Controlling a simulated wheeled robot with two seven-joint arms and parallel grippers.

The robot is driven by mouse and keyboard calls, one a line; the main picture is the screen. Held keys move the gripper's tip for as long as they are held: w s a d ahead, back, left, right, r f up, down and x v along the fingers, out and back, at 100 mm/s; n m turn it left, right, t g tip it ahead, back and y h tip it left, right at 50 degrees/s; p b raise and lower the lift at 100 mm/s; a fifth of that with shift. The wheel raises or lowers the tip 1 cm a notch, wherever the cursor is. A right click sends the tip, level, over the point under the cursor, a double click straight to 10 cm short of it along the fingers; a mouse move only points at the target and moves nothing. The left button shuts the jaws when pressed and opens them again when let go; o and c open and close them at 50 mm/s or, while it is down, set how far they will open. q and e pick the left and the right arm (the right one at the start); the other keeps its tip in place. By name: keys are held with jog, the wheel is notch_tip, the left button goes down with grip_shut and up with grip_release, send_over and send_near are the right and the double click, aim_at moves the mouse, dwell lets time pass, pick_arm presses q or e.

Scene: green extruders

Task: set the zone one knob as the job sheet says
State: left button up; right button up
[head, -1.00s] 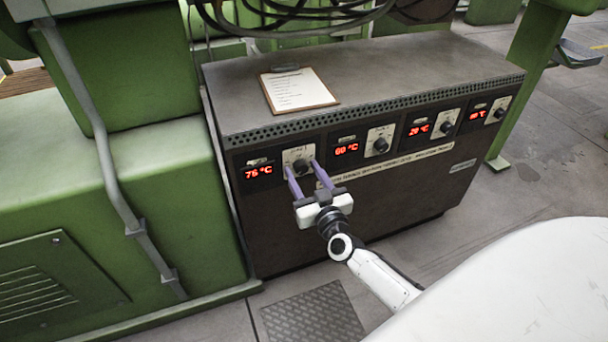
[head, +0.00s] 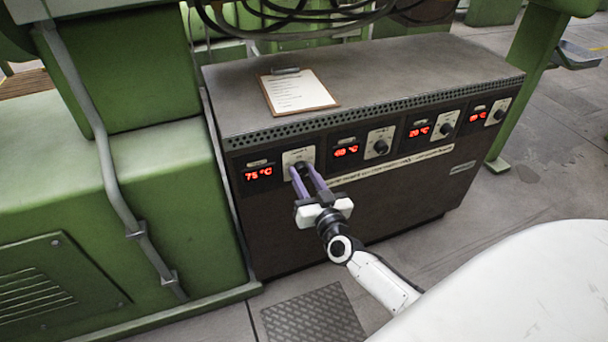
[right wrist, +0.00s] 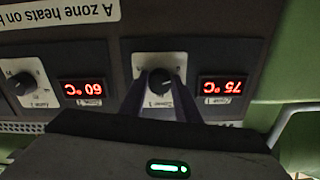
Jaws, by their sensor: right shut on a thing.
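The zone one knob (right wrist: 160,79) is a round dark knob on a pale plate at the left end of the cabinet front. My right gripper (head: 300,171) has its purple fingers closed on this knob, which they largely hide in the head view. Beside the knob, the zone one display (head: 259,173) reads 75 °C in red; it also shows upside down in the right wrist view (right wrist: 221,87). The job sheet (head: 297,91) lies on a clipboard on top of the cabinet, its text too small to read. My left gripper is not in view.
The dark control cabinet (head: 345,225) carries several more displays and knobs to the right, with the second knob (head: 380,146) nearest. A green machine (head: 180,200) stands close on the left. Cables (head: 300,18) hang behind the cabinet top.

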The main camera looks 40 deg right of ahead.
jog(key=m, duration=0.6)
jog(key=shift+a, duration=0.1)
jog(key=m+b, duration=0.1)
jog(key=m, duration=0.4)
jog(key=shift+m, duration=0.4)
jog(key=shift+m+b, duration=0.3)
jog(key=shift+m, duration=0.6)
jog(key=m+b, duration=0.1)
jog(key=m, duration=0.2)
jog(key=shift+m, duration=0.3)
jog(key=m, duration=0.3)
jog(key=shift+b, duration=0.3)
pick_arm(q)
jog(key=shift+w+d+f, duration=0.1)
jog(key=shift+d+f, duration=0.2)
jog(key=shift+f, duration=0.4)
pick_arm(e)
jog(key=shift+r+m, duration=0.1)
jog(key=shift+m, duration=0.7)
jog(key=o, duration=1)
